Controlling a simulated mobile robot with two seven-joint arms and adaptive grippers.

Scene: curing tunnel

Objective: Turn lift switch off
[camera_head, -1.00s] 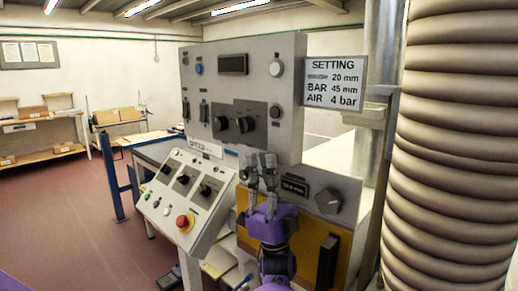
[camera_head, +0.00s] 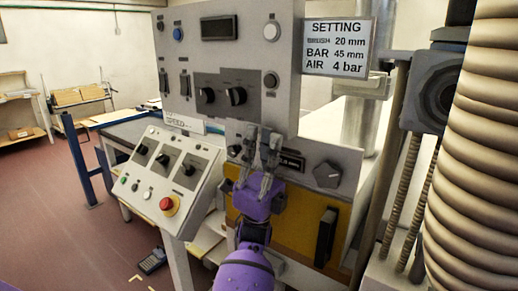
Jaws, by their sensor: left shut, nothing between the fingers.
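The upright grey control panel (camera_head: 290,60) fills the middle of the view. It carries two black rotary knobs, (camera_head: 206,96) and (camera_head: 236,97), on a dark plate, two toggle-like switches (camera_head: 164,84) (camera_head: 184,85) at left, a blue button (camera_head: 178,34) and a dark display (camera_head: 219,27). I cannot read which control is labelled lift. A sloped console (camera_head: 140,190) below has several knobs and a red emergency button (camera_head: 168,204). My left gripper (camera_head: 258,150), on a purple arm, is shut and empty, in front of the panel's lower right part. I cannot tell whether it touches anything. My right gripper is out of view.
A setting sign (camera_head: 337,48) is beside the panel. A grey rotary knob (camera_head: 328,175) and a yellow panel (camera_head: 285,225) with a black handle (camera_head: 325,237) lie right of my gripper. A ribbed hose (camera_head: 490,160) and a grey block (camera_head: 432,92) stand at right. Open floor (camera_head: 60,220) lies left.

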